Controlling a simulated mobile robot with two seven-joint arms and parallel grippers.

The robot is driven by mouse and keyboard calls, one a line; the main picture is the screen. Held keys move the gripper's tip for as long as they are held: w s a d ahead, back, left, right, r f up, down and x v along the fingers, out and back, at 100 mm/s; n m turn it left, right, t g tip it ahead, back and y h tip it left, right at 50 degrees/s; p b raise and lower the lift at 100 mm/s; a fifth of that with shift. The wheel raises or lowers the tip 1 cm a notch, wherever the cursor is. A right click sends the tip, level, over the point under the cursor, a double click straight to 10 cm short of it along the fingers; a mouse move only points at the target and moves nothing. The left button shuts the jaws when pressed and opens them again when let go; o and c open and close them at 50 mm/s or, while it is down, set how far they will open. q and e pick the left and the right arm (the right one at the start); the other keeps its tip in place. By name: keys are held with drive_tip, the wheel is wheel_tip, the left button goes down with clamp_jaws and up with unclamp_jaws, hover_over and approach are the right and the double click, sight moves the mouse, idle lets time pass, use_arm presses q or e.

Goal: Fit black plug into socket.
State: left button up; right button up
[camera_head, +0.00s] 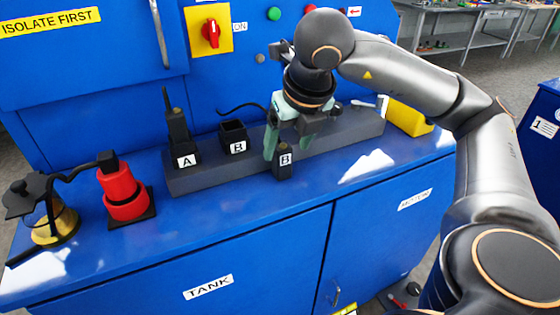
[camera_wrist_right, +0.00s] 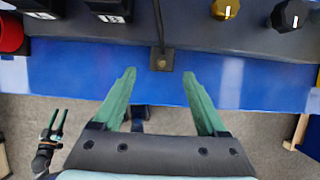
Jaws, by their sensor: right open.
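The black plug (camera_head: 283,172) bears a white B label and sits at the front of the blue cabinet top, just ahead of the grey block. It also shows in the right wrist view (camera_wrist_right: 162,60), with a dark cable running up from it. The black socket (camera_head: 234,131) labelled B stands on the block, left of the plug, and looks empty. My right gripper (camera_head: 287,148) is open, its green fingers either side of the plug in the head view. In the right wrist view its fingertips (camera_wrist_right: 157,73) are apart with nothing between them. My left gripper (camera_wrist_right: 57,122) is open over the floor.
A black piece labelled A (camera_head: 180,140) stands upright left of socket B. A red stacked fixture (camera_head: 123,192) and a brass-based device (camera_head: 54,225) stand further left. A gold knob (camera_wrist_right: 225,9) and a black knob (camera_wrist_right: 289,15) are right of the plug.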

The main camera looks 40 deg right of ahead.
sight(282, 158)
drive_tip(key=shift+w+p+x, duration=0.15)
drive_tip(key=shift+p+x, duration=0.05)
drive_tip(key=shift+x, duration=1.35)
drive_tip(key=shift+w+p+x, duration=0.15)
drive_tip(key=shift+x, duration=1.4)
drive_tip(key=shift+d+r, duration=0.15)
drive_tip(key=shift+d, duration=0.05)
drive_tip(key=shift+c, duration=0.2)
clamp_jaws()
